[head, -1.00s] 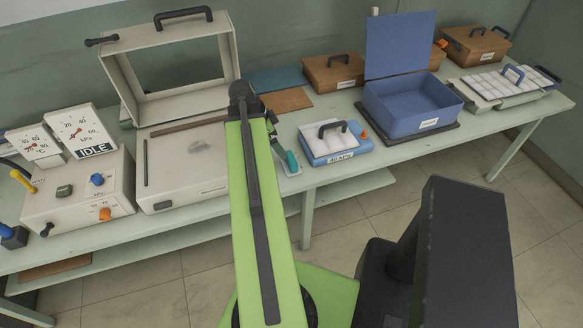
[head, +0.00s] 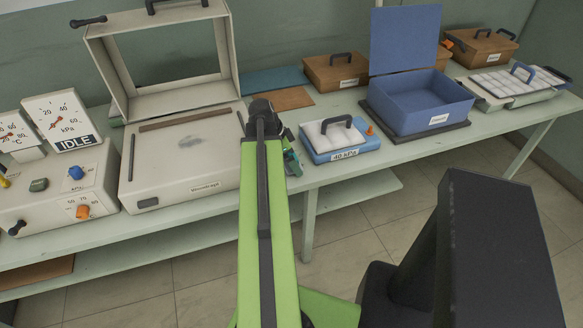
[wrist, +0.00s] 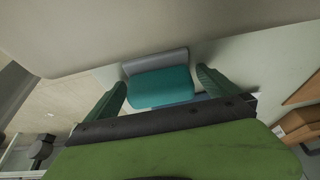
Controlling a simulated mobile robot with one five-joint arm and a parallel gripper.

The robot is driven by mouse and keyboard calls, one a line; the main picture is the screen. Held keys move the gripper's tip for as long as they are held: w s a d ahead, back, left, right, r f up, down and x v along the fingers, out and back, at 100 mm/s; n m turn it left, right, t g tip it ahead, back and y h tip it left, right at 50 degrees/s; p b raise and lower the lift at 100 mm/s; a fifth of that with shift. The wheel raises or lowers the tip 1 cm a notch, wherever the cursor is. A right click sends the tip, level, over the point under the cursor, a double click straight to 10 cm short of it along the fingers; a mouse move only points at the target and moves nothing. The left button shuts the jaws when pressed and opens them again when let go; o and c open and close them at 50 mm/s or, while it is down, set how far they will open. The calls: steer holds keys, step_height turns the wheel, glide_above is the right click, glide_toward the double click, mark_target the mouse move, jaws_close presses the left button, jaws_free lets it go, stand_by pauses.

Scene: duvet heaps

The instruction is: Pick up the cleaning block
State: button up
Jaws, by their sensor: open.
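The cleaning block, a teal body with a grey strip along its far edge, lies on the pale bench top in the wrist view (wrist: 160,88). My gripper (wrist: 161,80) is open, with one dark green finger on each side of the block. A gap shows between the block and the right finger; the left finger is also apart from it. In the head view my gripper (head: 291,156) is mostly hidden behind the end of my green arm, and I cannot make out the block there.
A cream press with a raised frame lid (head: 180,165) stands left of my gripper. A blue-white case marked -40 kPa (head: 340,140) is close on the right. An open blue box (head: 415,105) and wooden boxes (head: 335,72) stand further right and back on the bench (head: 230,215).

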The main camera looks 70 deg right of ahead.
steer(key=c, duration=1.3)
steer(key=shift+r+p, duration=0.1)
steer(key=shift+p, duration=0.2)
steer(key=shift+c, duration=0.2)
step_height(320, 180, up, 10)
steer(key=p, duration=1)
steer(key=o, duration=0.7)
steer(key=c, duration=0.5)
